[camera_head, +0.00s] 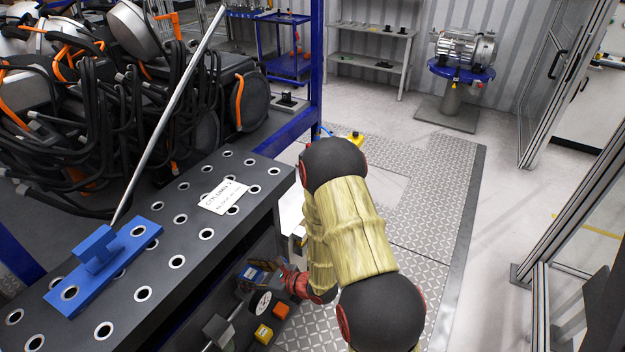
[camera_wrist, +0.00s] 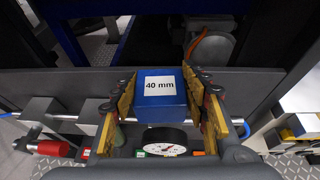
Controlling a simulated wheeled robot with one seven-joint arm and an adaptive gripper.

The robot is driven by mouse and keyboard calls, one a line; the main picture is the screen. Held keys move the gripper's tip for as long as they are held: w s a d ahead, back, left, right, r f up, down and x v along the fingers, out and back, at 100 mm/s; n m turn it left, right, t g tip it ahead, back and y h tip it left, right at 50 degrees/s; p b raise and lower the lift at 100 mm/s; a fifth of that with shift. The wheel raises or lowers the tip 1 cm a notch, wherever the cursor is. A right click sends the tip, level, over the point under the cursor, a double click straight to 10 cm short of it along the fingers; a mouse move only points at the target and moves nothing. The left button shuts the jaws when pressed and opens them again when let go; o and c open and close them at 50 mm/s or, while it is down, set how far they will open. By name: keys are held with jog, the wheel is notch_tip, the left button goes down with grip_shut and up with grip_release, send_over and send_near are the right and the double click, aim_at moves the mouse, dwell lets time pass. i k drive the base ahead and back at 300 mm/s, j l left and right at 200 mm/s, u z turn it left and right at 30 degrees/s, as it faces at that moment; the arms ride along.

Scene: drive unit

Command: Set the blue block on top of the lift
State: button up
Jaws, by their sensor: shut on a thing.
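The blue block (camera_wrist: 160,103) carries a white "40 mm" label and sits between the two yellow-and-black fingers of my gripper (camera_wrist: 164,88) in the wrist view. The fingers are shut on its sides. In the head view my gripper (camera_head: 258,276) is low beside the right edge of the dark perforated table (camera_head: 207,234), below its top. I cannot tell which part is the lift. A round white gauge (camera_wrist: 166,143) is just below the block in the wrist view; the gauge also shows in the head view (camera_head: 263,303).
A blue bracket (camera_head: 99,250) with a long grey rod stands on the perforated table, near a white card (camera_head: 224,196). A yellow block (camera_head: 263,334) and grey block (camera_head: 217,329) are below the table edge. Black cables (camera_head: 105,130) crowd the left.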

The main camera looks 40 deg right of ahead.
aim_at(296, 198)
jog(key=i+l, duration=0.2)
jog(key=l, duration=0.15)
jog(key=i+l+z, duration=0.15)
jog(key=l, duration=0.2)
jog(key=i+l, duration=0.2)
jog(key=l, duration=0.15)
jog(key=i+j, duration=0.15)
jog(key=i, duration=0.15)
jog(key=i+j+z, duration=0.15)
jog(key=i, duration=0.15)
